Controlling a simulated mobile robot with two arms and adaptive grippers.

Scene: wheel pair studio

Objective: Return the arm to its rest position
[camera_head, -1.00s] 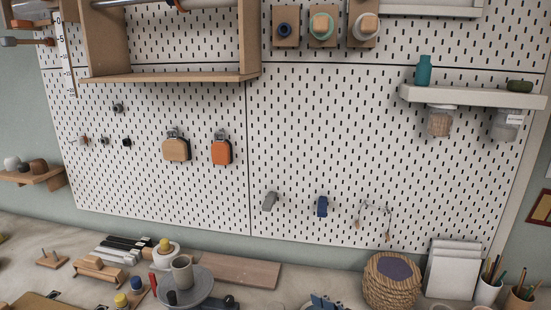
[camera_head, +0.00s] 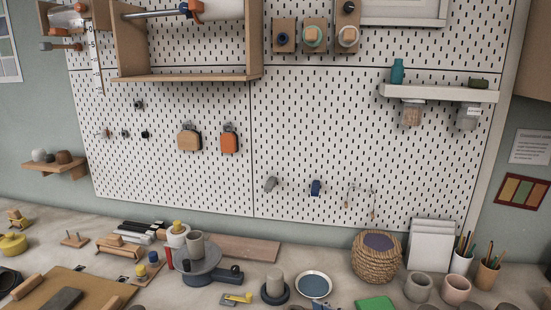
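Neither of my arms nor grippers shows in the head view. The view holds a white pegboard wall (camera_head: 330,150) above a cluttered workbench (camera_head: 225,291). A grey turntable (camera_head: 197,276) on the bench carries a grey cup (camera_head: 196,245).
A woven basket (camera_head: 377,262), a blue-rimmed dish (camera_head: 313,285), a dark round base with a grey cylinder (camera_head: 275,284) and cups (camera_head: 418,288) crowd the bench. A wooden shelf (camera_head: 185,78) and a white shelf (camera_head: 440,93) stick out from the wall. Little bench is clear.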

